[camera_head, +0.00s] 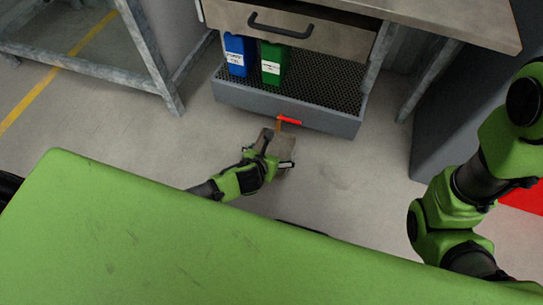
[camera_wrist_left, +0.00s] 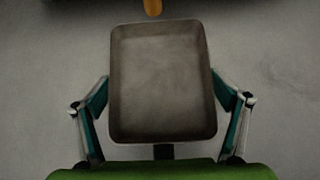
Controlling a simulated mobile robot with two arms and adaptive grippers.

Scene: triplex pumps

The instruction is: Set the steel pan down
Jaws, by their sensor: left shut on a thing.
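The steel pan (camera_wrist_left: 162,82) is a dull grey-brown rectangular tray with a raised rim. It fills the middle of the left wrist view, face toward the camera, between the two fingers of my left gripper (camera_wrist_left: 162,115). In the head view the left gripper (camera_head: 270,162) is low in front of the cabinet, shut on the pan (camera_head: 286,146), which is largely hidden by the gripper. I cannot tell whether the pan touches the floor. Of my right arm only links show at the right; its gripper is out of view.
A cabinet's low mesh shelf (camera_head: 325,95) holds a blue container (camera_head: 238,55) and a green container (camera_head: 273,62), under a drawer (camera_head: 300,30). A red-and-orange item (camera_head: 289,120) shows at the shelf's front edge. A metal frame (camera_head: 150,60) stands left. Grey floor (camera_head: 350,180) is clear around the gripper.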

